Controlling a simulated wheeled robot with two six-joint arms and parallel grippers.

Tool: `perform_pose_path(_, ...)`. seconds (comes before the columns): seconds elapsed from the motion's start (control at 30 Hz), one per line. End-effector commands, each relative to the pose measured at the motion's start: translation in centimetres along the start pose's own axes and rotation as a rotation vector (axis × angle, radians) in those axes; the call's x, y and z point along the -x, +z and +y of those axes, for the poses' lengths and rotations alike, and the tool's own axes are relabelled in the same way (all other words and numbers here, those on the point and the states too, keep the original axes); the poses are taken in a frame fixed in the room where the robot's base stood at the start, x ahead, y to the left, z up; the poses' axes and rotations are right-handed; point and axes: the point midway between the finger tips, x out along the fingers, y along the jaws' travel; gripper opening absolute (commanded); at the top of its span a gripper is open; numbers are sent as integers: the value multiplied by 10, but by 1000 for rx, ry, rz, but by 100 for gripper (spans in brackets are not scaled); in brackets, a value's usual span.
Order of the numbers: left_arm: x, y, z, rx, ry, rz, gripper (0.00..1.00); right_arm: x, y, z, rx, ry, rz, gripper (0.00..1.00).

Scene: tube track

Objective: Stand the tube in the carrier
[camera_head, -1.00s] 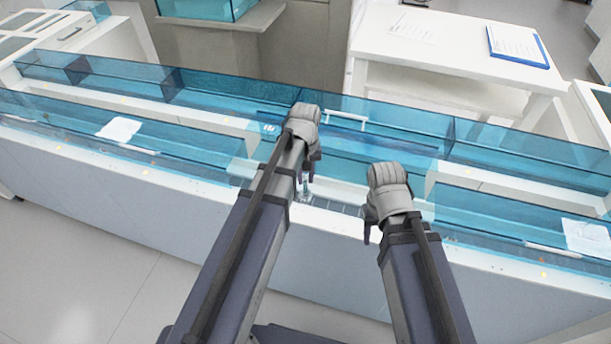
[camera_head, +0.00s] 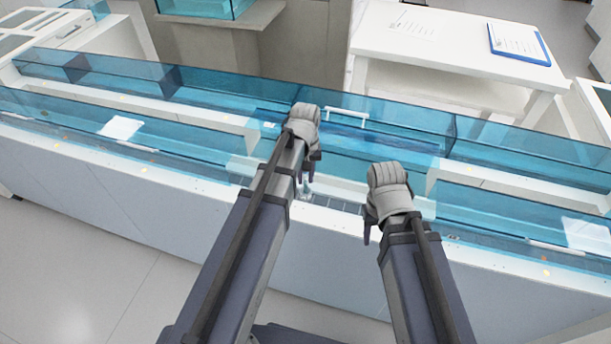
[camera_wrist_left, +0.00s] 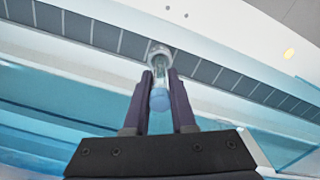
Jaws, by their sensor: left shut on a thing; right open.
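My left gripper (camera_wrist_left: 161,100) is shut on the tube (camera_wrist_left: 159,98), a small clear tube with a blue upper part, held between its two dark fingers. At the tube's far end a round pale, clear-edged piece, seemingly the carrier (camera_wrist_left: 160,52), sits over the dark track. I cannot tell whether the tube's end is inside it or just above it. In the head view my left gripper (camera_head: 308,172) points down over the front lane, with a small clear piece below its fingers. My right gripper (camera_head: 368,228) is open and empty, to the right at the bench's front edge.
The dark segmented track (camera_wrist_left: 110,38) runs along the white bench front (camera_head: 140,215). Blue clear panels (camera_head: 400,115) wall the lanes behind and to both sides. A white table (camera_head: 440,50) with a blue clipboard (camera_head: 518,44) stands beyond.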

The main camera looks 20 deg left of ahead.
Motion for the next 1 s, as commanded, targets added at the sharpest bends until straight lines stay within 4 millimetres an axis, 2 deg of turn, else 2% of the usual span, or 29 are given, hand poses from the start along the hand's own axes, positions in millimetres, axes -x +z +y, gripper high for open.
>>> perform_pose_path(0.8, -9, 0, 0, 0, 0, 0, 0, -9, 0, -1, 0, 0, 0, 50)
perform_pose_path(0.83, -9, 0, 0, 0, 0, 0, 25, -9, 0, -1, 0, 0, 0, 50)
perform_pose_path(1.0, -9, 0, 0, 0, 0, 0, 44, -9, 0, -1, 0, 0, 0, 50)
